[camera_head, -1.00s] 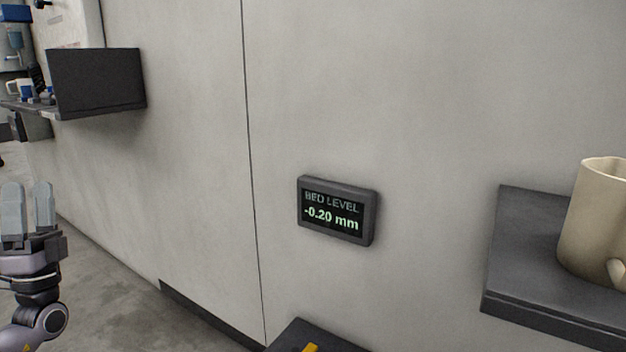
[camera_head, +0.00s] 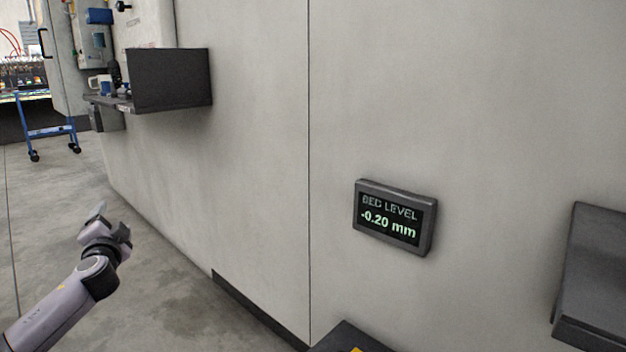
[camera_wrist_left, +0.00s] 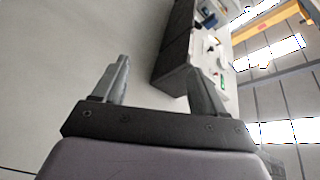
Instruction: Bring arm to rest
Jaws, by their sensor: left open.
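My left gripper (camera_head: 99,215) is at the lower left in the head view, held out over bare floor and clear of the wall. Its arm comes in from the lower left corner. In the left wrist view my left gripper (camera_wrist_left: 164,80) shows two grey fingers well apart, with nothing between them. It is open and empty. My right gripper is in neither view.
A grey wall (camera_head: 245,150) carries a display (camera_head: 395,217) reading BED LEVEL -0.20 mm. A dark shelf (camera_head: 595,275) juts out at right. A dark panelled shelf (camera_head: 170,80) stands at upper left. A blue wheeled stand (camera_head: 50,132) is farther back. The floor (camera_head: 60,200) is open.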

